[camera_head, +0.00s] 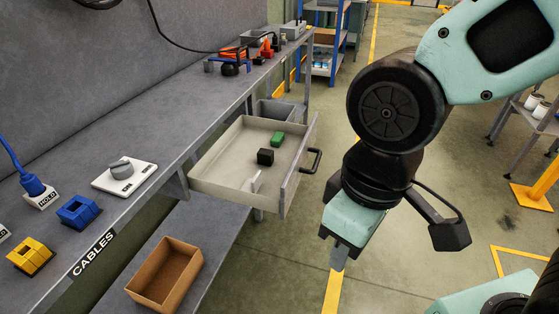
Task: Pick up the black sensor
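The black sensor is most likely the small black block (265,156) lying in the open drawer (234,201) under the workbench. It sits near the middle of the drawer floor, just in front of a green block (278,139). A small white item (251,184) lies nearer the drawer's front corner. My gripper (338,262) points down to the right of the drawer, outside it and apart from everything in it. Its fingertips show only as a narrow grey piece, so its opening and whether it holds anything cannot be told.
The drawer front with its black handle (313,161) stands between my gripper and the black block. The workbench (205,130) carries a white dial plate (125,176), a blue block (79,212) and a yellow block (31,257). A cardboard box (166,275) sits on the lower shelf. Floor right of the drawer is clear.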

